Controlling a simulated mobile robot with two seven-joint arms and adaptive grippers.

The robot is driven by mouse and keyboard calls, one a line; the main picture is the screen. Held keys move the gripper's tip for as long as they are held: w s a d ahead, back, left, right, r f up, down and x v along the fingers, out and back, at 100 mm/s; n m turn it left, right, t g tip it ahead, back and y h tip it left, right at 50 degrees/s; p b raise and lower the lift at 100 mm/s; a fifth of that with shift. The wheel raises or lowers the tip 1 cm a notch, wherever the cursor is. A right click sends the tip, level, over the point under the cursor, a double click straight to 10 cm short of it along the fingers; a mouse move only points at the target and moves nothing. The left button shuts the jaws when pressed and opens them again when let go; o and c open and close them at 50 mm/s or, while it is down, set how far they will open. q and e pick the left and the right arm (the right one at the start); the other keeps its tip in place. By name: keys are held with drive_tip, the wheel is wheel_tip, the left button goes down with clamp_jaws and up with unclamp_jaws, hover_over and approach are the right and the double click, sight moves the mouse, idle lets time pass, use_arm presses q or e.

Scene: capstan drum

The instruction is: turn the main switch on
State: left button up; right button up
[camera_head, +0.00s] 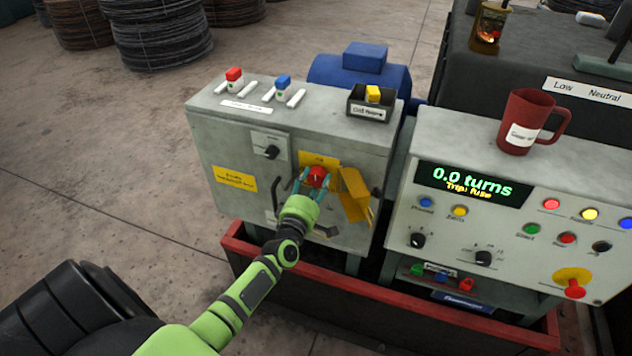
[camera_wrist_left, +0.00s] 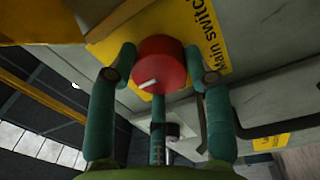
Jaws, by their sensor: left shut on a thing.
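The main switch (camera_head: 318,177) is a red round knob on a yellow plate on the front of the grey cabinet (camera_head: 230,135). The left wrist view shows the knob (camera_wrist_left: 161,64) with a white mark pointing to its lower left, beside the yellow "Main switch" label (camera_wrist_left: 203,25). My left gripper (camera_head: 314,180) is shut on the knob, with a teal finger on either side of it, also in the left wrist view (camera_wrist_left: 163,66). The fingers partly hide the plate. My right gripper is not in view.
A yellow flap (camera_head: 354,194) stands out just right of the knob. A black rotary knob (camera_head: 271,152) sits up and left. The control panel (camera_head: 490,215) at right reads "0.0 turns" and "Trip: fuse". A dark red mug (camera_head: 522,120) stands on it. A red frame (camera_head: 400,313) runs below.

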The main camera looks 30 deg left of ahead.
use_arm(q)
drive_tip(key=shift+s+a+m, duration=0.1)
drive_tip(key=shift+a+m, duration=0.2)
drive_tip(key=shift+m, duration=0.4)
drive_tip(key=o, duration=1.1)
drive_tip(key=shift+r, duration=0.1)
drive_tip(key=shift+o, duration=0.2)
drive_tip(key=shift+a, duration=0.2)
drive_tip(key=shift+d, duration=0.15)
drive_tip(key=shift+s+d, duration=0.15)
drive_tip(key=shift+s, duration=0.1)
drive_tip(key=v, duration=1.1)
drive_tip(key=shift+s, duration=0.25)
